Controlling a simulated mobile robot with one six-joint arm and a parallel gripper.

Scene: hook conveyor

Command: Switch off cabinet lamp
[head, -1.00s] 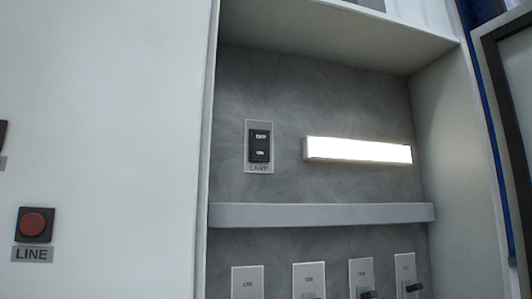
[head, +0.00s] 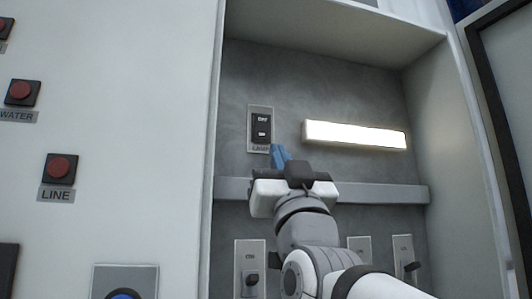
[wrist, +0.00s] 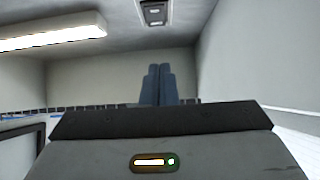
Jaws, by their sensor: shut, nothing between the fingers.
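The lamp switch (head: 261,128) is a black rocker on a light plate with a label reading LAMP, on the grey back wall of the open cabinet. It also shows at the top of the wrist view (wrist: 154,12). The cabinet lamp (head: 355,135) is a white bar to the right of the switch, and it glows brightly. It is at the upper left of the wrist view (wrist: 50,33). My gripper (head: 279,153) has its blue fingers together and empty, just below and right of the switch plate. The fingers also show in the wrist view (wrist: 158,84).
A grey ledge (head: 385,194) runs across the cabinet below the lamp. Toggle switches, such as one at lower left (head: 250,279), are below it. Red buttons marked LINE (head: 60,169) and WATER (head: 21,92) are on the white panel at left. An open door (head: 503,110) stands at right.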

